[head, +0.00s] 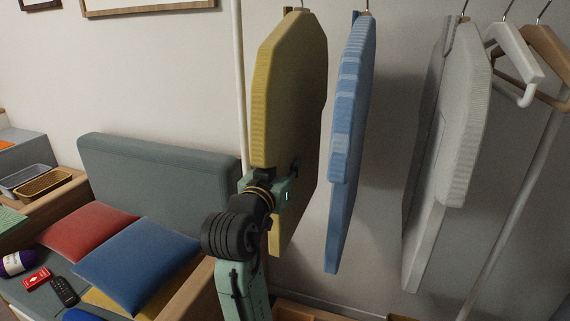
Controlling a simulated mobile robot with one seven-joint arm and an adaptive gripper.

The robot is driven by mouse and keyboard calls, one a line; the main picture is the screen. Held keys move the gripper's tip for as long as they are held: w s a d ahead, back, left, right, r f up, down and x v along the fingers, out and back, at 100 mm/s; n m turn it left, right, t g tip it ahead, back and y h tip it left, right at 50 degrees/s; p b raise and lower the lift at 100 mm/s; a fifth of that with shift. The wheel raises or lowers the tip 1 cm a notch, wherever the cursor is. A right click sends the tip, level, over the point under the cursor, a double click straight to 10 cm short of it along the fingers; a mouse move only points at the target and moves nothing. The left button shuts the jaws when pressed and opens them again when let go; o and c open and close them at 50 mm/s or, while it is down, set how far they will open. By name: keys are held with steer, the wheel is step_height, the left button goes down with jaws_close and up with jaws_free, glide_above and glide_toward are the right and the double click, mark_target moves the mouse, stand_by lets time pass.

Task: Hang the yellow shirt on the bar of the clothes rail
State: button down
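The yellow shirt (282,90) is a stiff, upright slab seen nearly edge-on, left of the other garments in the head view. A small part of its hanger shows at its top. The bar is above the picture, so I cannot see whether the hook is on it. My gripper (293,178) is at the lower part of the shirt's near edge, with dark finger parts close against it. The fingertips are partly hidden by the shirt and my wrist, and I cannot tell whether they are closed on it.
A blue shirt (353,120) hangs just right of the yellow one. A grey-white garment (450,130), a white hanger (516,55) and a wooden hanger (547,48) are farther right. White rail posts stand left (239,80) and right (515,225). A cushioned sofa (155,165) is at left.

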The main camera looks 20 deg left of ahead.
steer(key=c, duration=1.2)
jaws_free()
steer(key=s+d, duration=0.1)
steer(key=s, duration=1.1)
steer(key=shift+f, duration=0.1)
